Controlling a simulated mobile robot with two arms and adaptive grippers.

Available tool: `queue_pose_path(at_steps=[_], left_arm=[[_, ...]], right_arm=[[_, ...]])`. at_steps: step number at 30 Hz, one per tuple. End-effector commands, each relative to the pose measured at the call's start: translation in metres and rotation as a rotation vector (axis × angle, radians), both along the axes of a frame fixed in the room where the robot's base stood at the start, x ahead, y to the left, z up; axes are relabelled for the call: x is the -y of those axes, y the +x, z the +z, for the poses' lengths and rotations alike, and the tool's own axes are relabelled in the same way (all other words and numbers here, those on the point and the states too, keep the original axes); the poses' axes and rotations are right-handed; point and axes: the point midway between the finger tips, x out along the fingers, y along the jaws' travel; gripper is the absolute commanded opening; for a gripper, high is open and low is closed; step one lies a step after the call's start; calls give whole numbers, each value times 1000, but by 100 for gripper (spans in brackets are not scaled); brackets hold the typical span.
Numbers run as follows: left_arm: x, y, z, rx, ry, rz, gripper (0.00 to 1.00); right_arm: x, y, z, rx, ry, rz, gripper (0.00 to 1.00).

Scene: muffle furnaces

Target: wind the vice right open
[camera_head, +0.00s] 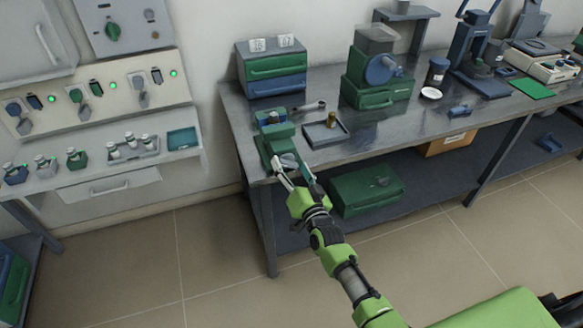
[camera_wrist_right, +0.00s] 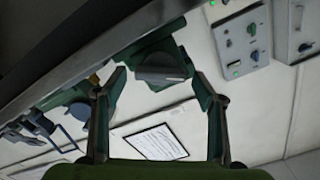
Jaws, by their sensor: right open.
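The green vice (camera_head: 272,130) is mounted at the left front corner of the grey workbench (camera_head: 330,150). Its grey handle (camera_head: 289,160) is on the front side, low near the bench edge; it also shows in the right wrist view (camera_wrist_right: 160,72). My right gripper (camera_head: 293,172) is at the front of the vice. In the right wrist view its two fingers (camera_wrist_right: 161,82) are spread on either side of the handle, with visible gaps, so it looks open and not clamped. The vice's jaws are too small to judge their gap. My left gripper is not in view.
A grey tray (camera_head: 312,141) with a brass-coloured piece lies right of the vice. Green and blue drawers (camera_head: 272,68) stand behind it. A green case (camera_head: 365,191) sits on the lower shelf. A side bench with switch panels (camera_head: 100,95) is at left; the floor in front is clear.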

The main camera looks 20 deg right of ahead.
Motion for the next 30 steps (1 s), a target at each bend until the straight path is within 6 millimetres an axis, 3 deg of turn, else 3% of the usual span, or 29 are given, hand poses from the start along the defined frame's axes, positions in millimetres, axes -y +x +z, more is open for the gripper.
queue_pose_path(at_steps=[2,3,7,20,30], left_arm=[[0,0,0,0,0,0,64],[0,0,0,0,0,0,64],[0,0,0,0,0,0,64],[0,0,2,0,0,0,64],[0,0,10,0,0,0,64]], right_arm=[[0,0,0,0,0,0,64],[0,0,0,0,0,0,59],[0,0,0,0,0,0,26],[0,0,1,2,-55,0,26],[-1,0,2,9,-299,0,26]])
